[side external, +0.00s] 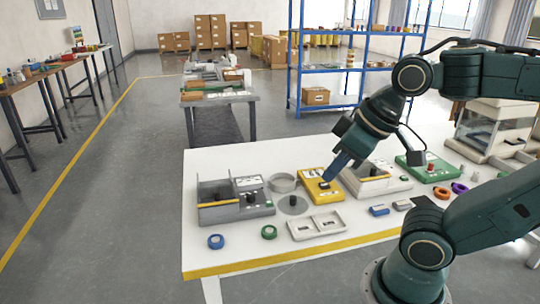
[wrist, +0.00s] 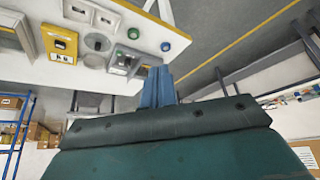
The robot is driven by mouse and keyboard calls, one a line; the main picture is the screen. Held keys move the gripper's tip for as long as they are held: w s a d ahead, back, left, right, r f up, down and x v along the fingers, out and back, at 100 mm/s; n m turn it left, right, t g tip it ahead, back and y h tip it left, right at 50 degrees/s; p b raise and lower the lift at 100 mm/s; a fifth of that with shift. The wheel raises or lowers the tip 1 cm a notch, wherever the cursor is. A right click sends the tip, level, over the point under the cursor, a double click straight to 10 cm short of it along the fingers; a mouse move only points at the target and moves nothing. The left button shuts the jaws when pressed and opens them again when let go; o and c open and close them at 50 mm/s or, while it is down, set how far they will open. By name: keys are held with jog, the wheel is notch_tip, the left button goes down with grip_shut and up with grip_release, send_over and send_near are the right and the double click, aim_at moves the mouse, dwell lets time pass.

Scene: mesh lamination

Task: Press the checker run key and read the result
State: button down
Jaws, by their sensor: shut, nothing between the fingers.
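A yellow box (side external: 312,190) with a pale panel and a dark key (side external: 324,185), which looks like the checker, lies on the white table. It also shows at the upper left of the wrist view (wrist: 60,43); any result on its panel is too small to read. My gripper (side external: 328,178) is shut and empty, with its blue fingers angled down. In the side view its tips overlap the box beside the dark key; I cannot tell whether they touch. In the wrist view the fingers (wrist: 158,72) appear apart from the box, in front of a grey device.
The grey device (side external: 236,212) stands left of the box, with a round dish (side external: 283,183) between. A green unit with a red button (side external: 440,174) stands to the right.

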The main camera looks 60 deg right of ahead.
jog(key=shift+w, duration=0.15)
jog(key=m+t+h, duration=0.1)
jog(key=m+t, duration=0.2)
jog(key=m, duration=0.8)
send_over(272, 203)
notch_tip(272, 203, down, 18)
jog(key=shift+a+f, duration=0.1)
jog(key=shift+f, duration=0.2)
jog(key=shift+f, duration=4.2)
